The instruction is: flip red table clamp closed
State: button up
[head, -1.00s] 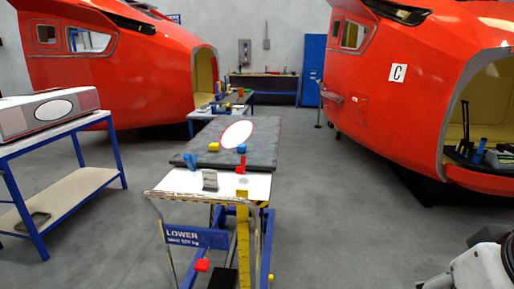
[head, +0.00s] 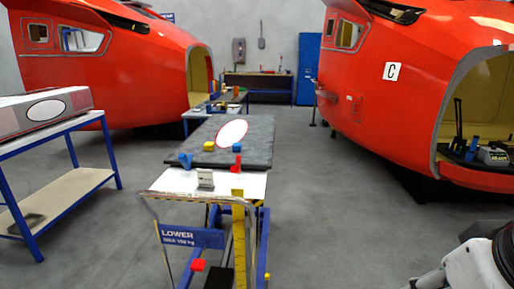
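A small red clamp (head: 237,162) stands upright at the right part of the trolley table (head: 170,181), beside the edge of the grey slab. It is too small to tell whether its lever is open or closed. A separate red piece (head: 198,265) sits low on the trolley frame. My gripper is not in view; only part of my arm shows at the lower right corner, well apart from the clamp.
A dark grey slab (head: 255,140) with a white oval lies on the table. A shelf rack (head: 70,182) is at left. Red nosecones flank both sides. Grey floor is clear between trolley and right nosecone.

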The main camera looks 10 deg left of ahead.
aim_at(236, 169)
jog(key=k+j+u, duration=0.1)
jog(key=u, duration=0.15)
jog(key=k+j+u, duration=0.25)
jog(key=i+l, duration=0.15)
jog(key=i, duration=0.3)
jog(key=i+l, duration=0.1)
jog(key=i, duration=0.3)
jog(key=i+l+u, duration=0.1)
jog(key=i, duration=0.35)
